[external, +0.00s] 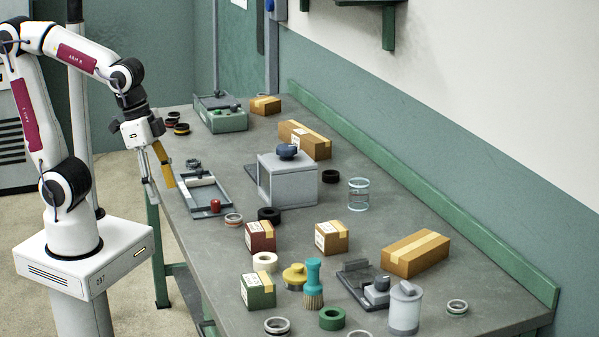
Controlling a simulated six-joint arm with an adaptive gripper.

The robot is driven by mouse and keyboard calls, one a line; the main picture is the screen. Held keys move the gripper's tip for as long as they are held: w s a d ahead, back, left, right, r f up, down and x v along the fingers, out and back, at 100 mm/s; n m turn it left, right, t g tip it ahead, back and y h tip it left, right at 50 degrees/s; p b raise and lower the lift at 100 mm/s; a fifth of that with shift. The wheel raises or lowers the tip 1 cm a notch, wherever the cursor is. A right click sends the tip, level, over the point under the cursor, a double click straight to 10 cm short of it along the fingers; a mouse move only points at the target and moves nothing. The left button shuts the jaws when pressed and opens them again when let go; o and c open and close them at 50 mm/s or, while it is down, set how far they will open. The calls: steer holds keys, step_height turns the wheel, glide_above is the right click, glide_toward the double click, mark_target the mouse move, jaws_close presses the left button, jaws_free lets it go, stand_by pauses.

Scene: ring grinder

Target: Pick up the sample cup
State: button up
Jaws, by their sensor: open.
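No thing is clearly marked as the sample cup. A clear glass cup (358,195) stands upright at the right middle of the bench, beside a black ring. A grey lidded canister (404,309) stands near the front right. Which of them is the sample cup I cannot tell. My gripper (162,187) is open and points down at the left edge of the bench, beside a grey frame tray (232,191) with a small red-capped part (215,205). It looks empty and is far from both the glass cup and the canister.
A grey box-shaped housing with a blue knob (288,177) stands mid-bench between my gripper and the glass cup. Cartons (415,253), rings (332,318), a teal brush (313,283) and a small clamp device (367,287) crowd the front. A green raised edge (430,193) runs along the wall.

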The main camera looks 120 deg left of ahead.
mark_target(359, 188)
steer(key=w+a+f+n+y, duration=0.1)
steer(key=w+a+f, duration=0.3)
steer(key=a, duration=0.9)
steer(key=w+a+f+n+g+y, duration=0.1)
steer(key=w+a+f+n, duration=0.3)
steer(key=w+a, duration=0.6)
steer(key=w+a+f+n+g+y, duration=0.1)
steer(key=w+a+f+n, duration=0.2)
steer(key=w+a, duration=0.5)
steer(key=shift+a+f, duration=0.25)
steer(key=shift+a, duration=1.05)
steer(key=shift+a+f, duration=0.25)
steer(key=shift+a, duration=1.05)
steer(key=shift+a+f, duration=0.25)
steer(key=shift+a, duration=1.05)
steer(key=shift+n+y, duration=0.5)
steer(key=shift+n, duration=0.1)
steer(key=w+a, duration=0.2)
steer(key=a, duration=0.1)
steer(key=shift+w+a+r, duration=0.1)
steer(key=shift+a, duration=0.1)
steer(key=w+a+r+n+t+y, duration=0.1)
steer(key=w+a+r+n, duration=0.1)
steer(key=w+a+r, duration=0.1)
steer(key=shift+w+a+r, duration=0.15)
steer(key=shift+a+r, duration=0.05)
steer(key=shift+r, duration=0.45)
steer(key=shift+f, duration=0.1)
steer(key=shift+x, duration=1.2)
steer(key=shift+a+f, duration=0.1)
